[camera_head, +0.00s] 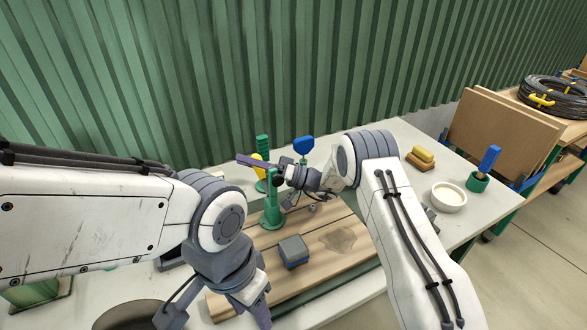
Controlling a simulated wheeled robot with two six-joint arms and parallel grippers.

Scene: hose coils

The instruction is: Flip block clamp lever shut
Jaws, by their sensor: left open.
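A grey and blue block (292,250) sits on the wooden board (325,272). A green upright post with a round base (271,218) stands at the board's far left; I cannot tell for sure whether it belongs to the clamp. A blue paddle-shaped handle (303,145) stands up behind my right gripper and may be the clamp lever; its lower part is hidden. My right gripper (268,169) reaches left beside the post top, with a purple finger showing; its opening is unclear. My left gripper (262,312) is open and low, over the board's near left edge, apart from the block.
A yellow and brown brush-like item (422,157), a white bowl (448,196) and a blue handle in a green cup (484,170) stand on the table's right. A black hose coil (555,96) lies on a bench beyond. A green corrugated wall (280,60) closes the back.

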